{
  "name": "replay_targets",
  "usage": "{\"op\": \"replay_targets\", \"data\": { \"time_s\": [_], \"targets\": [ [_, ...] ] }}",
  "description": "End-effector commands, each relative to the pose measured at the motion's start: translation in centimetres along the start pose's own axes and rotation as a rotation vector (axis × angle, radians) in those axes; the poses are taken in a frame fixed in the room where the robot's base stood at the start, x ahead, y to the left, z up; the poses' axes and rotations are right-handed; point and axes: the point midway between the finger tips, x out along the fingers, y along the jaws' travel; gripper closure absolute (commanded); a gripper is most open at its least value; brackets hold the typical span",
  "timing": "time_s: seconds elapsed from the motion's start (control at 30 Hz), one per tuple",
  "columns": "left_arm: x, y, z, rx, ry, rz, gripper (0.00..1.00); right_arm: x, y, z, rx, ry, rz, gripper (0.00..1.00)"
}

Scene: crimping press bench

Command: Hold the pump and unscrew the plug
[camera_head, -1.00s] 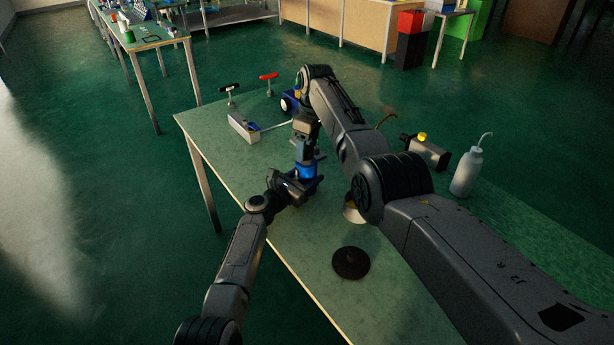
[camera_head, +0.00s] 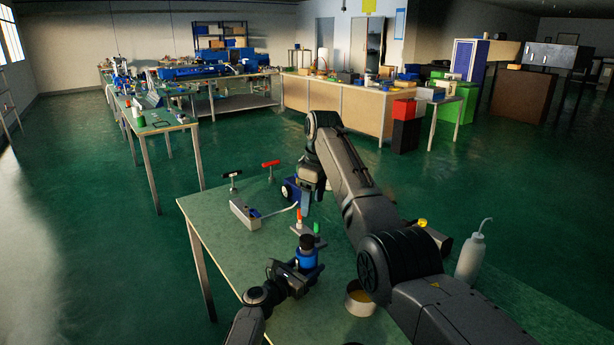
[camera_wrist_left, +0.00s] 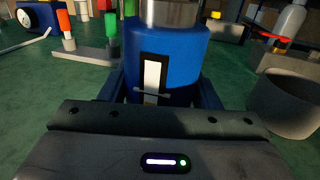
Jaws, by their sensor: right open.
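The pump (camera_head: 307,259) is a blue cylinder with a dark top, standing upright on the bench. The dark top (camera_head: 306,241) looks like the plug, but I cannot tell how far it is screwed in. My left gripper (camera_head: 301,273) is shut around the blue body. In the left wrist view the pump (camera_wrist_left: 180,55) sits between the fingers, with a silver collar (camera_wrist_left: 168,12) above; its top is cut off. My right gripper (camera_head: 307,204) is open, pointing down, above and beyond the pump and apart from it.
A grey box (camera_head: 245,213), T-handled tools (camera_head: 270,164) and a small stand with orange and green pieces (camera_head: 317,229) are farther back. A round cup (camera_head: 359,298) and a white squeeze bottle (camera_head: 470,258) are to the right. The bench's left front is clear.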

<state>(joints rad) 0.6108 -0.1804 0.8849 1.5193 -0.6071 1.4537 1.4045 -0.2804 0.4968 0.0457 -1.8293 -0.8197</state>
Motion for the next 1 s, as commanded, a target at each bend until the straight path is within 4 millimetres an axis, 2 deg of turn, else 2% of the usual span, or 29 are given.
{"op": "replay_targets", "data": {
  "time_s": [0.07,0.37,0.7,0.97,1.0],
  "targets": [
    [0.0,0.0,0.0,0.000,0.000,0.001,0.33,0.0,0.0,0.0,0.000,0.000,0.000,0.36],
    [0.0,0.0,0.1,0.000,0.000,0.000,0.33,-0.1,0.0,0.0,0.000,0.000,0.000,0.36],
    [0.0,0.0,1.5,0.001,0.000,0.000,0.33,-1.3,0.0,-0.2,0.000,0.000,0.000,0.36],
    [0.0,0.0,1.5,0.000,0.000,0.000,0.33,-1.3,0.0,-0.2,0.000,0.000,0.000,0.36],
    [0.0,0.0,1.5,0.000,0.000,0.000,0.27,-1.3,0.0,-0.2,0.000,0.000,0.000,0.36]
  ]
}}
